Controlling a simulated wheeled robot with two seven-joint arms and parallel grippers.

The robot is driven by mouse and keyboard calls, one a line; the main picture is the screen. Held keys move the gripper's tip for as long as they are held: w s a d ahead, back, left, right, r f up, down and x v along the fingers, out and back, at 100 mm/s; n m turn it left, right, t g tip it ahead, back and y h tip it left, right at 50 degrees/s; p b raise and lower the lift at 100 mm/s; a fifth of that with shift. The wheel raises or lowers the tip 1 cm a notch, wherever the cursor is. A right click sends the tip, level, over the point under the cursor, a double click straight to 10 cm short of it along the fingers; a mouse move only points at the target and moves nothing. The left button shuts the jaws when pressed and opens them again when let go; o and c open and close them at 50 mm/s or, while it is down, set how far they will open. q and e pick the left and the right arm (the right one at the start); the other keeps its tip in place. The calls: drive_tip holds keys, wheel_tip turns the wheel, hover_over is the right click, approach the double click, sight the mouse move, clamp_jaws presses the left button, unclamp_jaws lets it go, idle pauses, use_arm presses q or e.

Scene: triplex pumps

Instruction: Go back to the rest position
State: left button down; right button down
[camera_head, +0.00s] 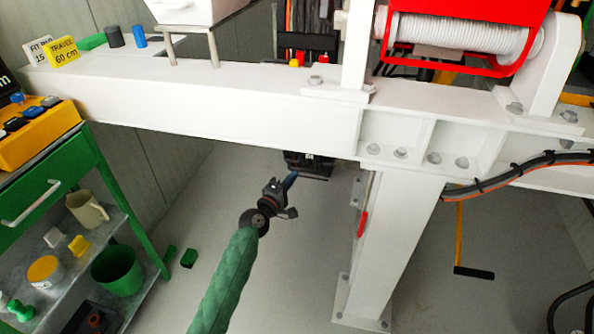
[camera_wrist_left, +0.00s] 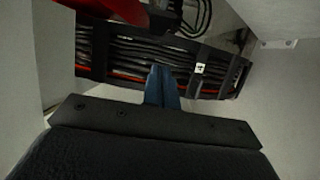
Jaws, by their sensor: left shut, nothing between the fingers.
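My left gripper (camera_head: 291,179) is at the end of the green-sleeved arm in the middle of the head view. It is below the white beam (camera_head: 240,105) and left of the white support leg (camera_head: 385,250). In the left wrist view its blue fingers (camera_wrist_left: 161,84) are together with nothing between them. Behind them runs a bundle of black cables (camera_wrist_left: 125,60) with a red strand; I cannot tell the gap to it. My right gripper is not in view.
A green cart (camera_head: 100,160) with a yellow box (camera_head: 35,135) stands at the left. A red-framed cable drum (camera_head: 460,40) sits on the beam. A red handle (camera_head: 362,224) is on the leg. The grey floor (camera_head: 290,285) right of my left arm is clear.

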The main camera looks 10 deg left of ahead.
use_arm(q)
drive_tip(key=v, duration=0.2)
drive_tip(key=shift+s+d, duration=0.1)
drive_tip(key=shift+s, duration=0.25)
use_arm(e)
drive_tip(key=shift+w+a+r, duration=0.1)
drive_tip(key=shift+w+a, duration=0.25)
